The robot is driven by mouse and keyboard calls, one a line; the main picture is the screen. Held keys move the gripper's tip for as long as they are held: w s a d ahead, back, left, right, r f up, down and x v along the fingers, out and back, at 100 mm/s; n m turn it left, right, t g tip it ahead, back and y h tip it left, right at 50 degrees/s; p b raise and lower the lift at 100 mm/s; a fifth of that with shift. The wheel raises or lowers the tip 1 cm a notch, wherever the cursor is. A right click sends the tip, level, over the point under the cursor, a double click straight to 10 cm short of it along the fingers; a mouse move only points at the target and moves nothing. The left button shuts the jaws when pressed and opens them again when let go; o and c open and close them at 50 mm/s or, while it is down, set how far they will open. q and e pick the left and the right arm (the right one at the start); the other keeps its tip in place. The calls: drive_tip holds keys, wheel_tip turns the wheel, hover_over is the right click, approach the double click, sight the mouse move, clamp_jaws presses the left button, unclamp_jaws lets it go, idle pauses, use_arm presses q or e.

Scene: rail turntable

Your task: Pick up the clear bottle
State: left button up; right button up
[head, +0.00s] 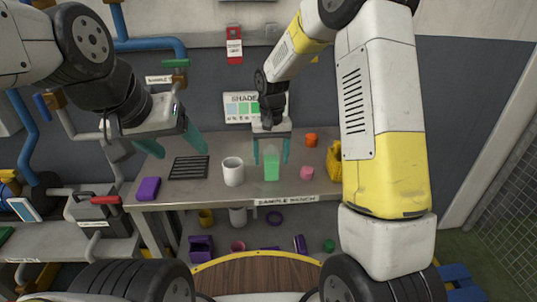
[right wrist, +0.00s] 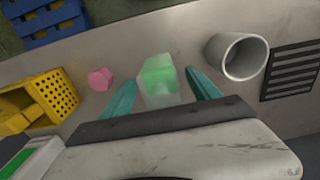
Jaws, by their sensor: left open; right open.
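The clear bottle (head: 271,167) stands on the sample bench (head: 225,193) and looks translucent with green inside. It also shows in the right wrist view (right wrist: 158,82) between the two teal fingers. My right gripper (head: 271,152) is open above the bottle, with one finger on each side of its upper part. I cannot tell whether the fingers touch it. My left gripper (head: 185,154) is open and empty over the left part of the bench, near the black rack.
A white cup (head: 233,171) stands just left of the bottle. A pink block (head: 307,172), an orange piece (head: 311,140) and a yellow basket (head: 334,160) are to its right. A black slotted rack (head: 188,168) and a purple block (head: 148,188) lie on the left.

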sight(271, 164)
drive_tip(key=shift+f, duration=1.55)
drive_tip(key=c, duration=1.4)
drive_tip(key=shift+r, duration=0.1)
drive_tip(key=shift+c, duration=0.2)
